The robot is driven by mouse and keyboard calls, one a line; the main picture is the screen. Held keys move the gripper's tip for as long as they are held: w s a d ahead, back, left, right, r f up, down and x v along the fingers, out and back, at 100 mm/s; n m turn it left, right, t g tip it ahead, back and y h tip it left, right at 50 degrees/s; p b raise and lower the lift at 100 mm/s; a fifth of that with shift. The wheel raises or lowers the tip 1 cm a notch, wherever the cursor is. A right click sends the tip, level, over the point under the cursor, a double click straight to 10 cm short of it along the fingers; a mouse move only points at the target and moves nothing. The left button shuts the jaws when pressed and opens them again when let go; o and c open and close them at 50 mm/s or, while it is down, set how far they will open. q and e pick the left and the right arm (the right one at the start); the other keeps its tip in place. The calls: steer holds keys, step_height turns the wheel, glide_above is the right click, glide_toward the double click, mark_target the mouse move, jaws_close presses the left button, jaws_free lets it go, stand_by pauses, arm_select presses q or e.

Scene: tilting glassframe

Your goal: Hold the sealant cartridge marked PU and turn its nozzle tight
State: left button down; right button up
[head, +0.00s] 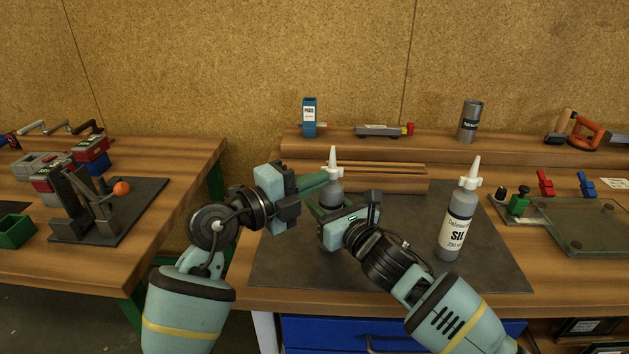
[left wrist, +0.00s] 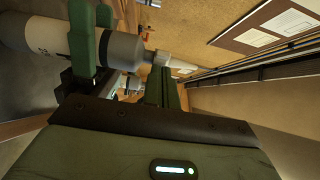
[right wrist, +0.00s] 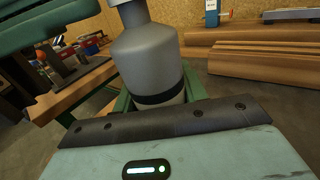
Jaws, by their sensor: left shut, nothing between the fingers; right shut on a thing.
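My right gripper (head: 328,208) is shut on a grey cartridge (right wrist: 150,60), which stands upright above the dark mat (head: 400,270). Its label is mostly hidden and no PU mark is readable. Its white nozzle (head: 333,160) points up and also shows in the left wrist view (left wrist: 178,64). My left gripper (head: 325,176) is shut and empty, its fingertips close beside the nozzle's base; whether they touch it I cannot tell. A second cartridge, marked SIL (head: 456,228), stands upright on the mat to the right, with its own white nozzle.
A wooden block (head: 395,180) lies behind the grippers. A glass pane (head: 590,228) with clamps lies at right. The mat's front is clear.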

arm_select(q)
steer(key=shift+w+a+m+g+h, duration=0.15)
steer(key=shift+w+m+g+h, duration=0.05)
steer(key=shift+m+g+h, duration=0.5)
steer(key=shift+w+a+m+g+h, duration=0.2)
steer(key=shift+m+g+h, duration=0.25)
steer(key=shift+g, duration=0.35)
steer(key=shift+w+m+g+h, duration=0.45)
steer(key=shift+w+m+g, duration=0.5)
steer(key=shift+w+g, duration=0.45)
steer(key=shift+w+m+g+h, duration=0.4)
steer(key=shift+w+m+g, duration=0.5)
steer(key=shift+w+g, duration=0.45)
steer(key=shift+w+d, duration=0.1)
steer(key=shift+w, duration=0.1)
steer(key=s+a, duration=0.2)
steer(key=a, duration=0.9)
steer(key=c, duration=2.1)
jaws_free()
steer(key=shift+s+a, duration=0.2)
steer(key=shift+a, duration=0.2)
